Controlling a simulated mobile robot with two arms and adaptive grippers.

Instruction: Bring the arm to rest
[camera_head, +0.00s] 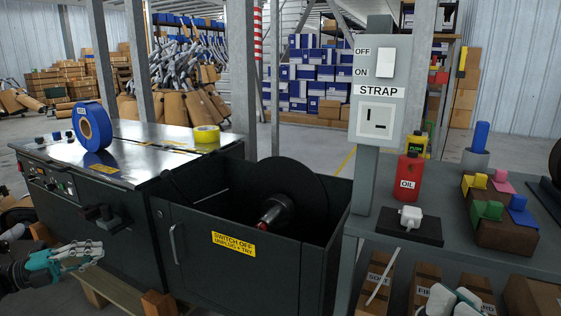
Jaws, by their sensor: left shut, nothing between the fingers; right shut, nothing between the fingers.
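My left arm comes in from the lower left. Its teal and white gripper (88,252) is shut and empty, in front of the dark strapping machine's side and apart from it. My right gripper (452,300) shows only in part at the bottom edge, right of centre, in front of the boxes under the grey shelf. It is shut, with nothing seen in it. Most of the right arm is out of view.
A steel-topped machine (125,166) carries a blue tape roll (92,126) and a yellow roll (206,134). Beside it stands an open black bin (215,262) with a spindle. A grey post holds the STRAP switch panel (382,80). The right shelf (455,222) holds a red oil bottle (411,182) and coloured clips.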

